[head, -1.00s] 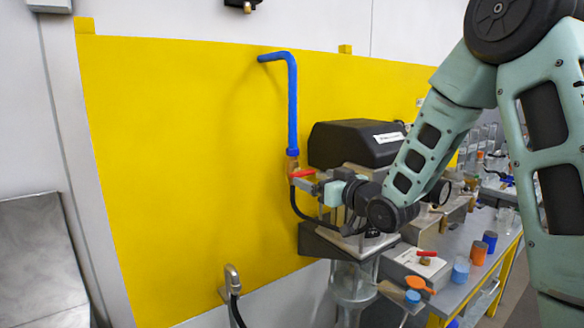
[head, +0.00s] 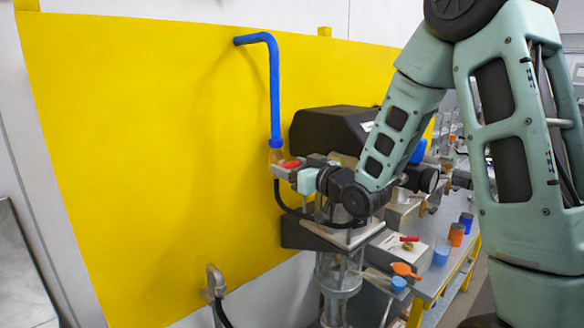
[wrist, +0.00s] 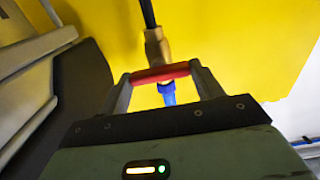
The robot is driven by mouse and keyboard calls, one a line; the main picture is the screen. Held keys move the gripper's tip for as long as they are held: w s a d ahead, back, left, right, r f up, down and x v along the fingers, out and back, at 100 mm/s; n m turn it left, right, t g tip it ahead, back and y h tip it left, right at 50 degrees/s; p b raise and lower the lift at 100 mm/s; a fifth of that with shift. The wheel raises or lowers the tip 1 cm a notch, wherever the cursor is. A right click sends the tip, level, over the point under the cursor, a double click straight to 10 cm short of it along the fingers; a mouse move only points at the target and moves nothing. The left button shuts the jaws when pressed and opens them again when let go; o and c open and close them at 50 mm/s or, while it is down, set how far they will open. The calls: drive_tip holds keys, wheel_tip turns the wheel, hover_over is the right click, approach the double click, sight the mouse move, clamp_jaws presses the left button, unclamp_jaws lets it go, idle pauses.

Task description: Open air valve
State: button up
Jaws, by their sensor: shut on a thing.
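The air valve is a brass body (head: 276,156) with a red handle (head: 291,164), at the lower end of a blue pipe (head: 275,95) on the yellow wall panel. In the wrist view the red handle (wrist: 160,73) lies crosswise between my two fingers, beside the brass body (wrist: 157,48). My gripper (head: 300,170) is shut on the red handle, one finger at each end; it also shows in the wrist view (wrist: 163,78). A black hose (head: 283,208) leads down from the valve. In the head view my gripper hides part of the handle.
A black motor housing (head: 332,130) stands close behind my gripper, above a clear vessel (head: 340,270). A bench (head: 445,275) with blue and orange cups and a small box with another red handle (head: 409,239) is at the right. The yellow panel (head: 150,150) to the left is clear.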

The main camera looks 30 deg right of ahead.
drive_tip(key=shift+f+n+b, duration=0.1)
drive_tip(key=shift+n+b, duration=0.2)
drive_tip(key=shift+b, duration=0.3)
drive_tip(key=n+b, duration=0.8)
drive_tip(key=b, duration=0.4)
drive_tip(key=n+b, duration=0.9)
drive_tip(key=b, duration=0.4)
drive_tip(key=shift+a+f, duration=0.15)
drive_tip(key=shift+n, duration=0.3)
drive_tip(key=o, duration=1)
